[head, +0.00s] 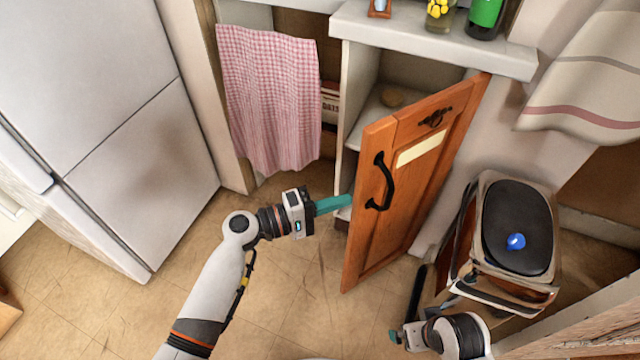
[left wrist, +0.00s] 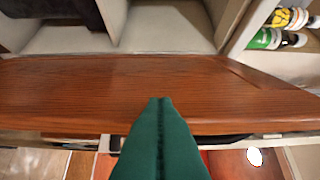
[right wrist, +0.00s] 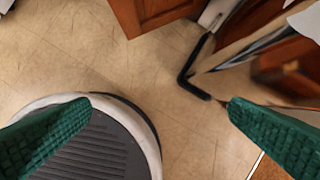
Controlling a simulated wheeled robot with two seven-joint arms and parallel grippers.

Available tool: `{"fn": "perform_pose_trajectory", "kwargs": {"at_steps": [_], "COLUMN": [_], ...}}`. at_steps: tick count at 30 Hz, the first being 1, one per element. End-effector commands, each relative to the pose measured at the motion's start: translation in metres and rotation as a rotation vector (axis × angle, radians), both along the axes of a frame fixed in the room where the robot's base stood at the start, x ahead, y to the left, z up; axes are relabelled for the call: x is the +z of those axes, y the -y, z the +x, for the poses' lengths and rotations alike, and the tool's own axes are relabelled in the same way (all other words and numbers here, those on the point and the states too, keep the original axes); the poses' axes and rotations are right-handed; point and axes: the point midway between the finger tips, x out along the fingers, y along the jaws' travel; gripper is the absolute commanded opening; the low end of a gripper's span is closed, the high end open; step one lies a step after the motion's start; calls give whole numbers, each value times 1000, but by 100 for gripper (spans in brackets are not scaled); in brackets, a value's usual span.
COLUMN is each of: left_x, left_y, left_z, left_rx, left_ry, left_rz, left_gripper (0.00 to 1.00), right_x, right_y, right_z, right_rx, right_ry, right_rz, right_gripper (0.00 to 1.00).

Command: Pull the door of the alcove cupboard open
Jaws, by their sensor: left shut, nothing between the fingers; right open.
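The orange-brown wooden cupboard door (head: 410,215) stands ajar in the head view, its free left edge swung out from the pale cupboard (head: 357,85). A black curved handle (head: 381,182) is on its front face near that edge. My left gripper (head: 348,202) is shut and empty, its teal fingertips at the door's free edge, partly behind it. In the left wrist view the shut fingers (left wrist: 160,100) lie over the door's wood (left wrist: 75,90); contact is unclear. My right gripper (right wrist: 160,105) is open and empty, low at the bottom right of the head view.
A white fridge (head: 110,110) is at left, a checked cloth (head: 268,95) hangs beside the cupboard. Bottles (head: 485,15) stand on the worktop.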

Motion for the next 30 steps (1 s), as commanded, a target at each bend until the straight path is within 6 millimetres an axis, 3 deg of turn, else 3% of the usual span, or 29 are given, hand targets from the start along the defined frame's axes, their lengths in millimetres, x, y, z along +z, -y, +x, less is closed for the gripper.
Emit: {"fn": "perform_pose_trajectory", "kwargs": {"at_steps": [6,10,21,30], "left_x": [3,2,0,0], "left_y": [35,56,106,119], "left_z": [-45,-69,-110,-118], "left_rx": [151,230,224,224], "left_ry": [-7,-4,0,1], "left_rz": [-5,-4,-1,0], "left_gripper": [0,0,0,0], "right_x": [-53,-67,-59,-54], "right_y": [-1,-1,-1,-2], "right_z": [-1,-3,-1,0], "right_rx": [5,6,6,5], "right_ry": [-33,-36,-31,-26], "right_rz": [-2,-2,-2,-1], "right_gripper": [100,100,100,100]}}
